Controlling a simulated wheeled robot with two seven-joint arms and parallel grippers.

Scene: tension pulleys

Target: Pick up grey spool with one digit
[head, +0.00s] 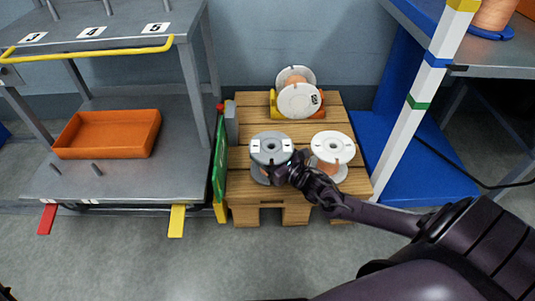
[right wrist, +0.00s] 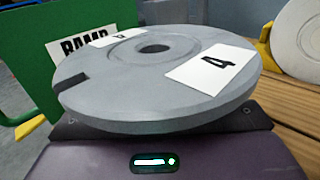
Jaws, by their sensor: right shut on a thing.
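The grey spool (head: 271,146) stands upright on the front left of a wooden pallet. In the right wrist view its grey top flange (right wrist: 160,75) fills the middle, with a white label reading 4 and a second label, too slanted to read surely. My right gripper (head: 280,175) reaches in from the right and is shut on the grey spool, just under its top flange. The flange hides most of the fingers in the right wrist view. I cannot tell whether the spool is lifted off the pallet. My left gripper is not in view.
A white spool (head: 333,150) stands close to the right on the pallet (head: 240,190). Another white spool (head: 299,100) lies on its side at the back. A green panel (head: 219,160) borders the pallet's left. A grey cart (head: 180,175) holds an orange tray (head: 108,133). A striped post (head: 425,100) stands right.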

